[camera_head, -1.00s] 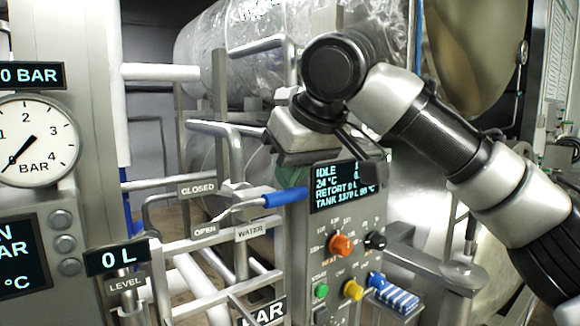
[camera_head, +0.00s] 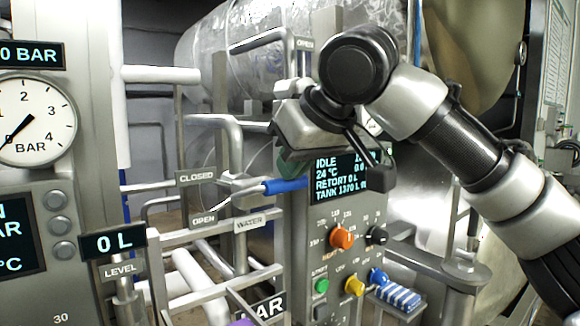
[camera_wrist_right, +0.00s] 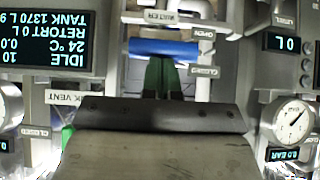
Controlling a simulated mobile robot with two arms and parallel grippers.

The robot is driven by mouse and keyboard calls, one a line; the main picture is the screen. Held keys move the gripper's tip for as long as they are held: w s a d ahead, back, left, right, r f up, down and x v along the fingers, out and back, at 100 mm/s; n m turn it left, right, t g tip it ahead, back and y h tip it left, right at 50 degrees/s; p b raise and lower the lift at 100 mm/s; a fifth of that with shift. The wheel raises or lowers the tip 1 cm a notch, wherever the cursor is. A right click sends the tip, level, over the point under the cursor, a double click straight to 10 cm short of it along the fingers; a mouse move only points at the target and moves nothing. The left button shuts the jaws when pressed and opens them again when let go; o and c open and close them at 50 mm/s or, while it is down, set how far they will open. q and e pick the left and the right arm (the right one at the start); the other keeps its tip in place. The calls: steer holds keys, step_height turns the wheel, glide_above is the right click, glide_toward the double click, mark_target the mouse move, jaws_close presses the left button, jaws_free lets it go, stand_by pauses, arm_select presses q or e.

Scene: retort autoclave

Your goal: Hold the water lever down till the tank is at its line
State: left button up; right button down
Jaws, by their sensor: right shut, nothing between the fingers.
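The water lever has a blue handle (camera_head: 286,185) and a grey arm, beside the CLOSED, OPEN and WATER labels. The handle points right, slightly upward. My right gripper (camera_head: 289,166) is just above the handle, fingers pointing down; its body hides part of the panel behind. In the right wrist view its shut green fingertips (camera_wrist_right: 160,72) are empty and lie close to the blue handle (camera_wrist_right: 164,47); I cannot tell if they touch it. The panel screen (camera_head: 345,176) reads IDLE, RETORT 0 L and TANK 1370 L. My left gripper is not in view.
A level display (camera_head: 114,241) reads 0 L. A pressure gauge (camera_head: 35,118) is at the left, its needle near zero. Knobs, including an orange one (camera_head: 342,237), and a blue-striped handle (camera_head: 398,295) sit below the screen. White pipes and grey rails surround the lever.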

step_height(320, 180, down, 8)
steer(key=s+d+t+y+b, duration=0.1)
steer(key=t+y+b, duration=0.3)
steer(key=b, duration=1.1)
steer(key=shift+s+r+t, duration=0.2)
steer(key=shift+s+t, duration=0.2)
steer(key=shift+t, duration=0.2)
steer(key=shift+d, duration=0.1)
stand_by(5.4)
